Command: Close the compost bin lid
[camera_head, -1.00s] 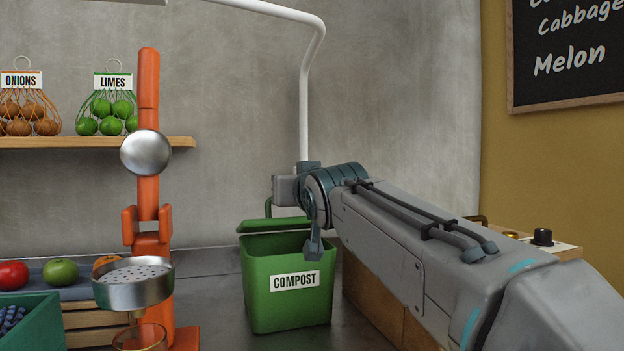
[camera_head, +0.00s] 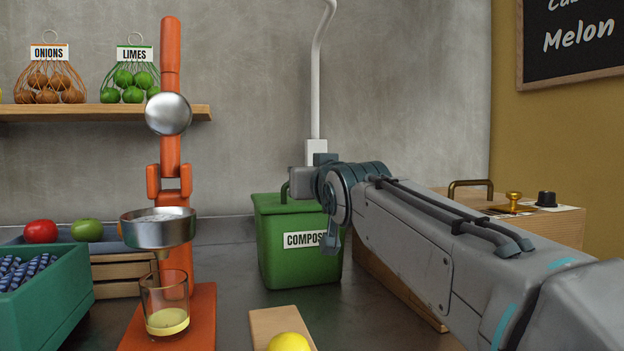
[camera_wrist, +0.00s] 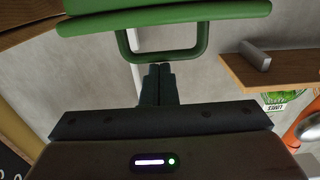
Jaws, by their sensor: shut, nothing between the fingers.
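The green compost bin (camera_head: 300,262) stands on the counter against the back wall, its label partly covered by my arm. Its green lid (camera_head: 272,204) looks to lie flat, or nearly so, across the top; the right part is hidden. A green loop handle (camera_head: 284,192) rises from the lid. The wrist view, upside down, shows the lid edge (camera_wrist: 165,20) and the handle (camera_wrist: 122,45). My gripper (camera_wrist: 158,67) is shut and empty, its fingertips right at the handle's bar; I cannot tell whether they touch it.
An orange juicer press (camera_head: 170,230) with a glass (camera_head: 166,305) stands left of the bin. A lemon (camera_head: 289,342) sits on a board in front. A wooden box (camera_head: 555,222) with a knob is right, behind my arm. A shelf (camera_head: 110,113) hangs at left.

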